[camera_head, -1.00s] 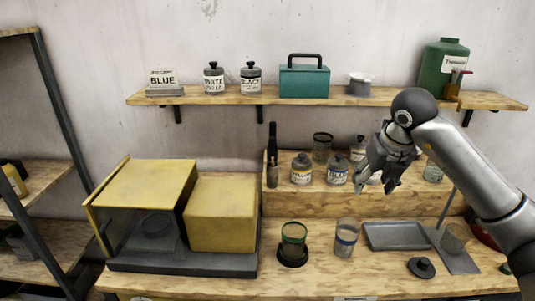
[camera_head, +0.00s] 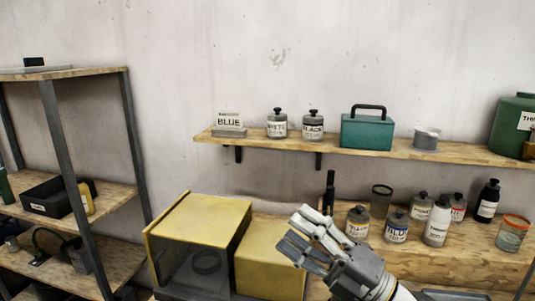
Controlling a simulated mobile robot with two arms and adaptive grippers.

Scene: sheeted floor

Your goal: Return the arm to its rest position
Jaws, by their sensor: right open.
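My right gripper (camera_head: 306,236) shows in the head view at the lower middle, with its arm coming in from the bottom right. Its fingers are spread and point up and left. Nothing is between them. It appears in front of the yellow box-shaped machine (camera_head: 200,221) and partly covers the yellow block (camera_head: 258,263) beside it. My left gripper is not in view.
A wall shelf (camera_head: 299,143) holds jars, a teal toolbox (camera_head: 367,131) and a green thinner container (camera_head: 512,126). Several labelled bottles (camera_head: 396,226) stand on the raised wooden step at right. A metal-framed rack (camera_head: 63,150) stands at left.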

